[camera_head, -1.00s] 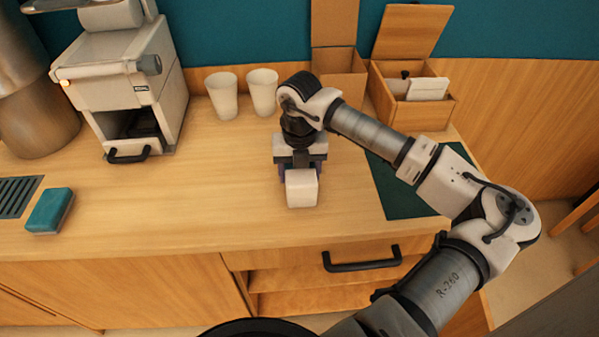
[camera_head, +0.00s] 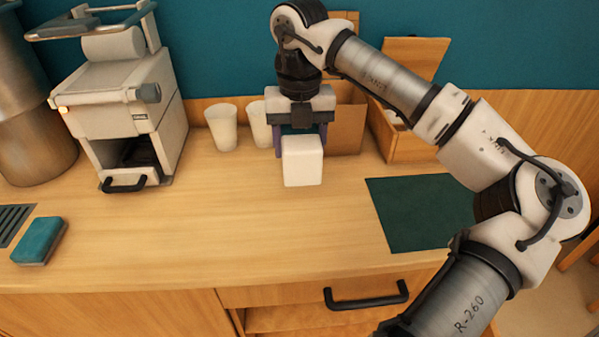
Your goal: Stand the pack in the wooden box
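The white pack (camera_head: 302,162) is a small upright block held in my gripper (camera_head: 302,142). The fingers are shut on its two sides, with the wrist straight above. I cannot tell for sure how far its base is above the counter. The wooden box (camera_head: 416,148) stands at the back right with its lid (camera_head: 418,57) raised. My forearm covers much of its opening and its contents. My gripper and the pack are to the left of the box and nearer to me.
A brown open carton (camera_head: 346,128) stands behind my gripper, left of the wooden box. Two white cups (camera_head: 222,128) stand behind and left of the pack. A green mat (camera_head: 415,215) lies at right, a coffee machine (camera_head: 125,110) at left. The front middle counter is clear.

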